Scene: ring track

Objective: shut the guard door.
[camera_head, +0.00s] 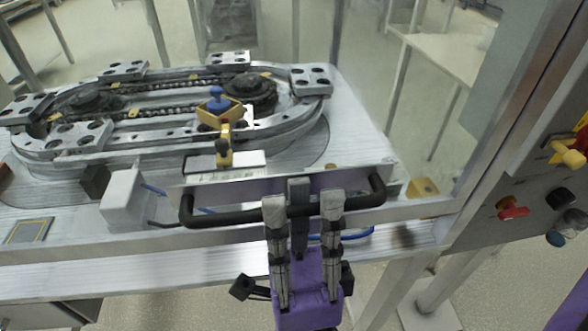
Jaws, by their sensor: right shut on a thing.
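The guard door has a clear pane and a grey metal lower rail (120,240) that crosses the view in front of the ring track. A black bar handle (235,217) is fixed to the door. My right gripper (301,207), with grey fingers and a purple body, is shut around the middle of this handle. The fingers hide part of the bar. I cannot tell whether the door meets its frame fully. My left gripper is not in view.
A control panel with a red switch (513,209) stands at the right beside a metal post. Grey floor shows below.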

